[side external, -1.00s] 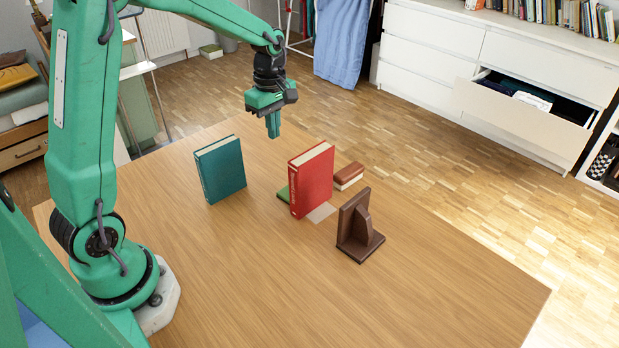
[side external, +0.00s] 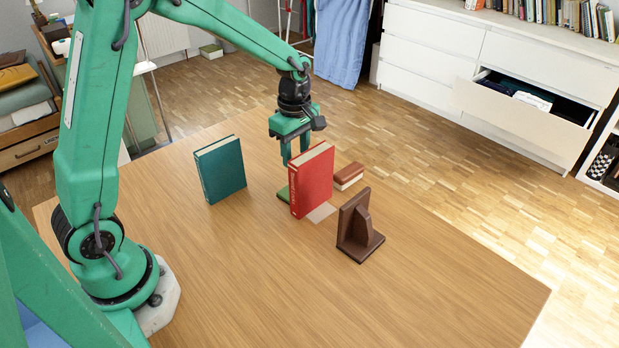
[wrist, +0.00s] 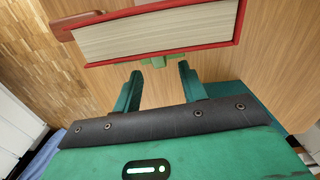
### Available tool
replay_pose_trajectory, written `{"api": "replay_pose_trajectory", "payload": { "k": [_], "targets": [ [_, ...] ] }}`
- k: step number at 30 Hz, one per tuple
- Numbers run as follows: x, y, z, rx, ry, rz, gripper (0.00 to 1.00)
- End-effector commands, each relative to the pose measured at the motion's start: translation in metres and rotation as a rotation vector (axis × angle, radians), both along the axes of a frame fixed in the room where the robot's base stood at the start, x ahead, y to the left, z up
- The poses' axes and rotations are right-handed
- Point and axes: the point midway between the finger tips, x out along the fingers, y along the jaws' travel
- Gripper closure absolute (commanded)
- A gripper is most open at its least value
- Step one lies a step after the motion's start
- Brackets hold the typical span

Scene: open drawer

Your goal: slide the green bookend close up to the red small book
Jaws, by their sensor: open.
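The red small book (side external: 311,180) stands upright near the middle of the table; its page edges fill the top of the wrist view (wrist: 155,32). The green bookend (side external: 283,195) is mostly hidden behind it in the side view, with only a low green part showing. In the wrist view a small part of the bookend (wrist: 153,62) shows beside the book, ahead of the fingers. I cannot tell whether they touch. My gripper (side external: 295,157) is open and empty, pointing down above the bookend, behind the red book. In the wrist view its fingers (wrist: 158,82) stand apart.
A teal book (side external: 220,170) stands upright to the left. A brown bookend (side external: 359,228) stands to the right, and a small red-brown block (side external: 348,176) lies behind the red book. A pale flat patch (side external: 321,212) lies at the book's foot. The table's front (side external: 300,290) is clear.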

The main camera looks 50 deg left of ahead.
Motion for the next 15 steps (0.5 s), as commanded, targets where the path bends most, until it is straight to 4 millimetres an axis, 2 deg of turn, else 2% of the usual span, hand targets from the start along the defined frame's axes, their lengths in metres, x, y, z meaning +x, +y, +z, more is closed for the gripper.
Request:
{"api": "replay_pose_trajectory", "payload": {
  "k": [10, 15],
  "targets": [
    [0.0001, 0.0004, -0.0009, 0.0, 0.0, 0.0, 0.58],
    [0.0001, 0.0005, -0.0078, 0.0, 0.0, 0.0, 0.58]
  ]
}}
